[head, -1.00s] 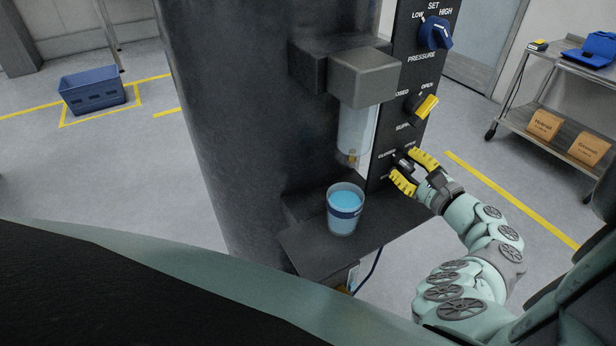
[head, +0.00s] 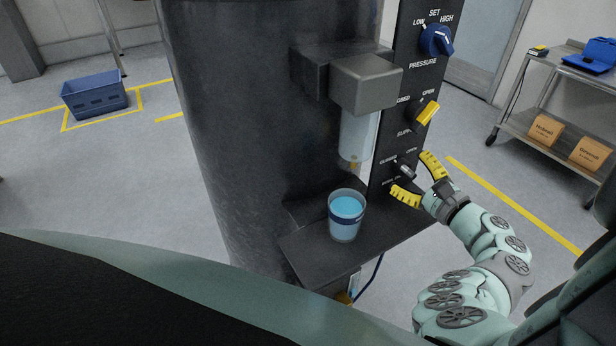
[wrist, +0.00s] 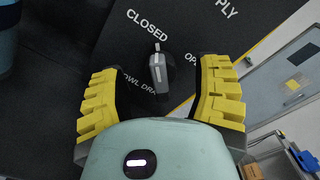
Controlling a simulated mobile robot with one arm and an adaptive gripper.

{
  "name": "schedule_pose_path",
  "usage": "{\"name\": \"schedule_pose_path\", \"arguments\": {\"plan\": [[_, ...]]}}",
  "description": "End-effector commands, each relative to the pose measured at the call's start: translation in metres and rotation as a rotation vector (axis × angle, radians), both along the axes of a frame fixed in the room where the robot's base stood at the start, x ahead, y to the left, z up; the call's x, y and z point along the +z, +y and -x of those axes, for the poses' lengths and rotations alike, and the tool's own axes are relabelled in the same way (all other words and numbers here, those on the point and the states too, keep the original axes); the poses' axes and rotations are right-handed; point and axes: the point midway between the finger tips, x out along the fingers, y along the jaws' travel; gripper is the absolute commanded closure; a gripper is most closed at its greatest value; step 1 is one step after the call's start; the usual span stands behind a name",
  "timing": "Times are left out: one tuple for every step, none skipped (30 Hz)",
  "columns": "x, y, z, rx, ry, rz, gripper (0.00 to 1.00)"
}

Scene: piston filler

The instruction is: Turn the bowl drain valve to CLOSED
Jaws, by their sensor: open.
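The bowl drain valve (head: 407,172) is a small dark knob with a grey handle, lowest on the black control panel. In the wrist view the knob (wrist: 158,70) stands between my fingers, its white-tipped end towards the right end of the word CLOSED (wrist: 147,25). The OPEN label lies to its right, partly hidden by a finger. The BOWL DRAIN label is partly covered too. My gripper (head: 418,180) has yellow ridged fingers spread wide on both sides of the knob. A gap shows between each finger and the handle in the wrist view (wrist: 160,100).
Above are the yellow supply knob (head: 427,113) and the blue pressure knob (head: 437,40). A cup of blue liquid (head: 346,215) stands on the black shelf (head: 310,249), left of my gripper, under the nozzle. A cart (head: 560,130) is at right, with open floor between.

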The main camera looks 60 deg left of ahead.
Motion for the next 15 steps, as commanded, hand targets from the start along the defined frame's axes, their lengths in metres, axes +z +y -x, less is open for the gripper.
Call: {"name": "schedule_pose_path", "arguments": {"plan": [[0.0,-0.009,-0.001,-0.006,0.001,0.001,0.36],[-0.001,-0.014,-0.001,-0.009,0.001,0.001,0.36],[-0.001,-0.022,0.0,-0.011,-0.001,0.003,0.36],[-0.001,-0.029,0.0,-0.01,-0.001,0.003,0.36],[-0.001,-0.036,0.0,-0.012,-0.001,0.003,0.36],[-0.002,-0.044,0.001,-0.013,0.002,0.004,0.36],[-0.002,-0.051,0.003,-0.009,0.003,0.003,0.36],[-0.001,-0.057,0.003,-0.01,0.002,0.003,0.36],[-0.001,-0.065,0.003,-0.012,0.001,0.002,0.36],[-0.001,-0.071,0.003,-0.011,0.0,0.002,0.36],[-0.001,-0.077,0.004,-0.009,-0.001,0.003,0.36],[-0.001,-0.084,0.005,-0.011,-0.001,0.005,0.36],[-0.001,-0.088,0.005,-0.011,-0.001,0.005,0.36],[-0.001,-0.092,0.005,-0.009,-0.001,0.003,0.36],[-0.001,-0.097,0.006,-0.006,0.0,0.003,0.36]]}}
